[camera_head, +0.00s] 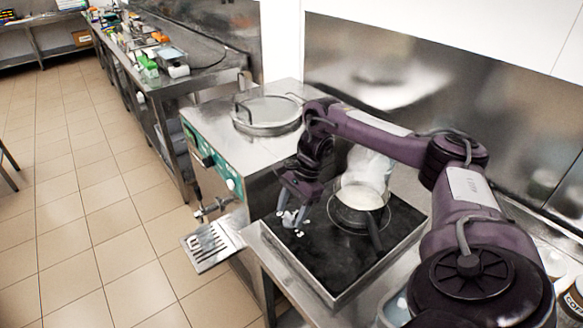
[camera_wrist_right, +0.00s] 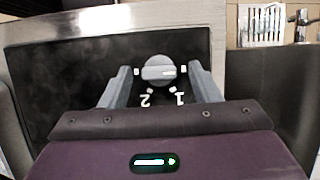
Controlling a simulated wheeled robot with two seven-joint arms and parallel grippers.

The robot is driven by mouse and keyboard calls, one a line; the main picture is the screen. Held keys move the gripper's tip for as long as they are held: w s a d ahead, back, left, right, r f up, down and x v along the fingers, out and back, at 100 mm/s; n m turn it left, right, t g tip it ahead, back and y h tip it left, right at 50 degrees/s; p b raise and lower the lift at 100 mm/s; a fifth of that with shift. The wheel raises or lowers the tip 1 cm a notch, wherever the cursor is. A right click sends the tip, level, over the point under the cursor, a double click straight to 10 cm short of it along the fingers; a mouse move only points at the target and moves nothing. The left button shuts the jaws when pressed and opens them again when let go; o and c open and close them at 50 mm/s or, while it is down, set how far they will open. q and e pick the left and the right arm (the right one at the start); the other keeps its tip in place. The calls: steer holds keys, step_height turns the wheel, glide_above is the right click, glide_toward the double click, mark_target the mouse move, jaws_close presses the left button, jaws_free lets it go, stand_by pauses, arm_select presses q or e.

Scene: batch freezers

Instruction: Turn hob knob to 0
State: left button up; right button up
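The hob knob (camera_wrist_right: 159,69) is a grey round knob on the black hob in the right wrist view. My right gripper (camera_wrist_right: 161,78) is open, with one finger on each side of the knob; gaps show between fingers and knob. In the head view my right gripper (camera_head: 290,218) points down at the front left corner of the hob (camera_head: 328,258), largely hiding the knob. My left gripper is not in view.
A dark pan (camera_head: 360,208) with pale contents stands on the hob, its handle towards the front. A whitish translucent shape stands behind it. A steel machine (camera_head: 228,150) with a round lid is left of the hob, with a slotted drip tray (camera_head: 212,243) in front.

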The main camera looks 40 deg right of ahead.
steer(key=shift+d+r, duration=0.15)
steer(key=shift+r, duration=0.4)
steer(key=p+v, duration=0.1)
steer(key=v, duration=0.3)
steer(key=shift+v, duration=1.25)
steer(key=shift+s, duration=0.1)
